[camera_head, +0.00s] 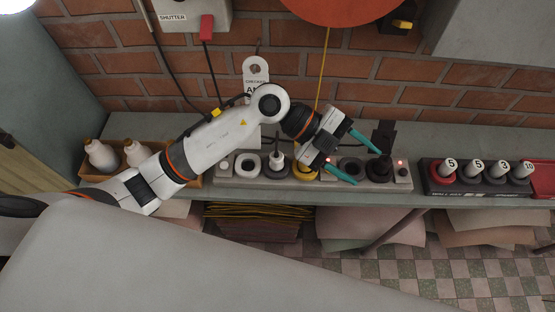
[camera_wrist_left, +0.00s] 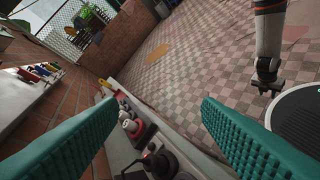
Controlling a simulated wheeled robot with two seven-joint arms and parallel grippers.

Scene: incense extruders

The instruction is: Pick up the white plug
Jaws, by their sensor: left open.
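The white plug (camera_head: 276,157) stands upright in a dark round socket on the grey socket strip (camera_head: 225,178), left of my left gripper in the head view. My left gripper (camera_head: 367,166) is open, with its teal fingers spread above the right part of the strip, near a black plug (camera_head: 381,167). The left wrist view shows both fingers with an empty gap (camera_wrist_left: 158,106) between them. I cannot make out the white plug there. What appears to be my right gripper (camera_wrist_left: 266,84) hangs far off in that view, its opening unclear.
A rack (camera_head: 430,183) of several numbered plugs stands right of the strip. A wooden tray (camera_head: 92,178) with white bottles stands to the left. A brick wall (camera_head: 395,95) closes the back. A white ring socket (camera_head: 247,166) lies left of the white plug.

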